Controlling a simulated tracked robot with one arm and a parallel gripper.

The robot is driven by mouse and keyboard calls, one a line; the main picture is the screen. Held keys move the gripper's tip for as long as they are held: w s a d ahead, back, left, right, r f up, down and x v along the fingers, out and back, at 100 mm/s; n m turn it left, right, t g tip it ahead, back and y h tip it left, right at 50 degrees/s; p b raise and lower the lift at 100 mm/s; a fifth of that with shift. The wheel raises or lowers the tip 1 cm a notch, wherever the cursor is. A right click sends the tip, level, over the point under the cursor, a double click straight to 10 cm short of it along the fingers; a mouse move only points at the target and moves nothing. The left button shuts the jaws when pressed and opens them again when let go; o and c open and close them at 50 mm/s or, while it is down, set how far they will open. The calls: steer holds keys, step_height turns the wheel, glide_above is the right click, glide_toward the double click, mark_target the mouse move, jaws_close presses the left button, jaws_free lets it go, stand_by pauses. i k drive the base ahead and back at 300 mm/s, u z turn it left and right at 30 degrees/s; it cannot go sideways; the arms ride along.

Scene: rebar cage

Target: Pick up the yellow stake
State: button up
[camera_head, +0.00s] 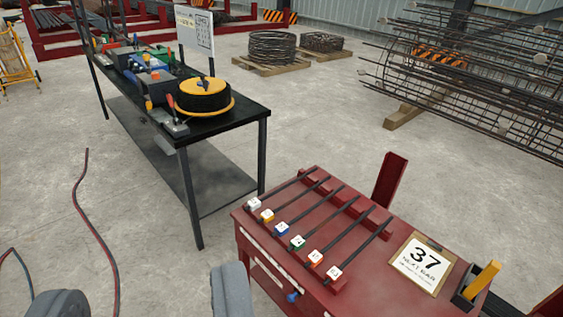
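On the red table (413,226) at the lower right, several dark bars lie side by side across a red rack, each with a coloured tag at its near end. The second bar from the left has a yellow tag (267,215). A yellow upright piece (482,281) stands tilted in a dark holder at the table's right end. I cannot tell which of these is the yellow stake.
A sign with "37" (422,262) lies on the red table. A black workbench (222,122) with tools and a yellow-black reel (204,97) stands at the upper left. A hose (92,228) lies on the floor. A rebar cage (470,85) is at the back right.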

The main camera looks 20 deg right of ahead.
mark_target(491, 270)
steer(key=z, duration=0.55)
steer(key=i, duration=1)
steer(key=z, duration=0.9)
steer(key=i, duration=0.45)
steer(key=z, duration=0.15)
steer(key=k, duration=0.95)
steer(key=z, duration=0.15)
steer(key=i, duration=0.9)
steer(key=u, duration=0.05)
